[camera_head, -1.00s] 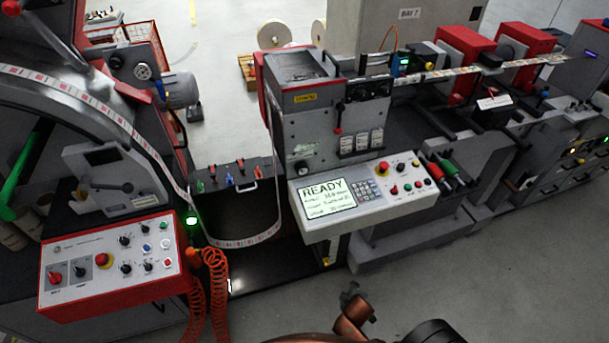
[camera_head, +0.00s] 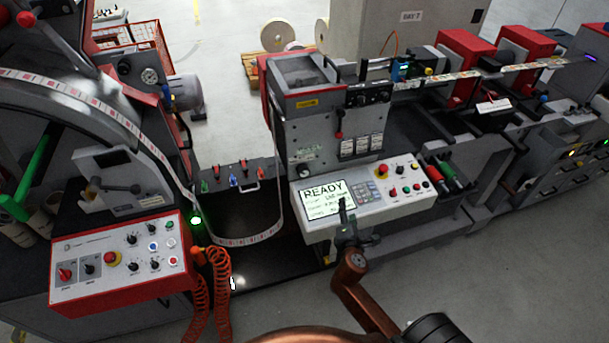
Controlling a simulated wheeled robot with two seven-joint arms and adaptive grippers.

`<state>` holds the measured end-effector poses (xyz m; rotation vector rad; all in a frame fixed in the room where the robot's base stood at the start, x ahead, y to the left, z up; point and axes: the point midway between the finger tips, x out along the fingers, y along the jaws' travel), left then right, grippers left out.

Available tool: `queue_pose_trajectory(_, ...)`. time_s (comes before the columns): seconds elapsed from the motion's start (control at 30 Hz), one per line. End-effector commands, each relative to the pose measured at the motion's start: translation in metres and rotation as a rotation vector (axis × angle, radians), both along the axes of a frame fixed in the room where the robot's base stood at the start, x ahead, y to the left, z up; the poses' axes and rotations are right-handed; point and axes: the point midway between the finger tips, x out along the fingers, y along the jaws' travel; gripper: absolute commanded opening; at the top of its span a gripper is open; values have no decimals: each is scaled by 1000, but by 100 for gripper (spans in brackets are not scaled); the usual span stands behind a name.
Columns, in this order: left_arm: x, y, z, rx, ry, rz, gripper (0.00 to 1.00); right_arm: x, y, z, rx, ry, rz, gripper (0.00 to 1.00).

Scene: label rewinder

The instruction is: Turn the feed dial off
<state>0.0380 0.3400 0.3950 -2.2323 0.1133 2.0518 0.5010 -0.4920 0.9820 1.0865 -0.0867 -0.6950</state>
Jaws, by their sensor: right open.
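The left control panel (camera_head: 120,288) is a white-faced box with a red rim. The labels are too small to read, so I cannot tell which one is the feed dial. My right gripper (camera_head: 346,222) is open and empty, seen small and dark in front of the console screen (camera_head: 322,197), overlapping its lower right. It is well to the right of the left panel. My left gripper is not in view.
The console (camera_head: 400,213) has a READY screen, a keypad and several buttons. Orange coiled hoses (camera_head: 210,290) hang beside the left panel. A paper web (camera_head: 250,240) loops between the machines. Open floor (camera_head: 500,280) lies at the lower right.

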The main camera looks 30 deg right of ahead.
Motion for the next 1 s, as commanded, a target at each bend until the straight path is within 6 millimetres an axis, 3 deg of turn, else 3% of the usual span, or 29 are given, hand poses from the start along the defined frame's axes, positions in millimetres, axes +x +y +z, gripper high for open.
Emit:
queue_pose_trajectory(0.2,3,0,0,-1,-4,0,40,78,29,35,-614,119,271,54)
queue_pose_trajectory(0.3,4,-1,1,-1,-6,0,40,109,49,39,-896,190,386,54)
queue_pose_trajectory(0.4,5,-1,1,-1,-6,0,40,125,63,37,-1071,239,455,54)
queue_pose_trajectory(0.57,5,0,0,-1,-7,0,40,141,69,34,-1161,263,491,54)
queue_pose_trajectory(1.0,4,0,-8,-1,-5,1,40,200,54,34,-1156,261,489,54)
